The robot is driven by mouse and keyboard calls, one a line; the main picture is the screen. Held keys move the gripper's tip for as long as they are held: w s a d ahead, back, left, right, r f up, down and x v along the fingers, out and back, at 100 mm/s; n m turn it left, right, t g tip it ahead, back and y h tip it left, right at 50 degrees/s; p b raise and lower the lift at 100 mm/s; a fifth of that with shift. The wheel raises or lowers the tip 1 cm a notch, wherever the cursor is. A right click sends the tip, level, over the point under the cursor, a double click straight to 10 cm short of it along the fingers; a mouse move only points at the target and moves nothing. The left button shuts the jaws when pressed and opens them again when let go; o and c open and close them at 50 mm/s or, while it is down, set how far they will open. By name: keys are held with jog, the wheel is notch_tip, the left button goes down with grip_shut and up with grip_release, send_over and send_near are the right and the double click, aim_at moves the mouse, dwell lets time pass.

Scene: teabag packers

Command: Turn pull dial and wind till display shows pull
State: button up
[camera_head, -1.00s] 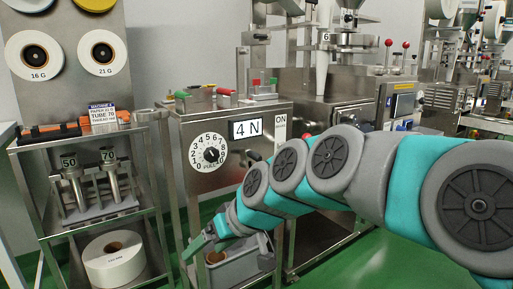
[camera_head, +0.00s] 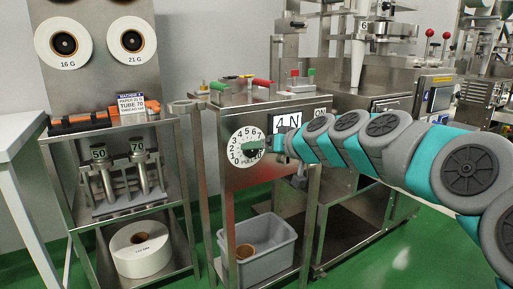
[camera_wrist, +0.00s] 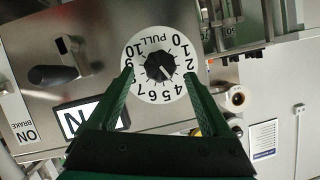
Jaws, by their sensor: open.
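The pull dial (camera_head: 238,150) is a white round plate numbered 0 to 10 on the steel machine front. Its black knob (camera_wrist: 160,67) shows in the wrist view, where the picture is upside down. The knob's white mark points to about 3 or 4. My green gripper (camera_wrist: 158,76) is open, with its fingertips on either side of the knob and apart from it. In the head view my gripper (camera_head: 258,147) covers the dial's right part. The display (camera_head: 287,121) reads 4 N, partly hidden by the arm; its N shows in the wrist view (camera_wrist: 88,119).
A black lever (camera_wrist: 50,75) and the ON BRAKE label (camera_wrist: 25,135) are near the dial. A card (camera_head: 131,103) reads MACHINE, PAPER 21 G, TUBE 70; its last line is too small. A grey bin (camera_head: 262,262) stands below. A rack with tubes (camera_head: 120,180) is left.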

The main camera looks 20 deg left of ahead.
jog(key=x, duration=0.2)
jog(key=shift+w+a+f, duration=0.15)
jog(key=shift+w+a, duration=0.05)
jog(key=shift+a, duration=0.1)
grip_shut()
dwell(0.5)
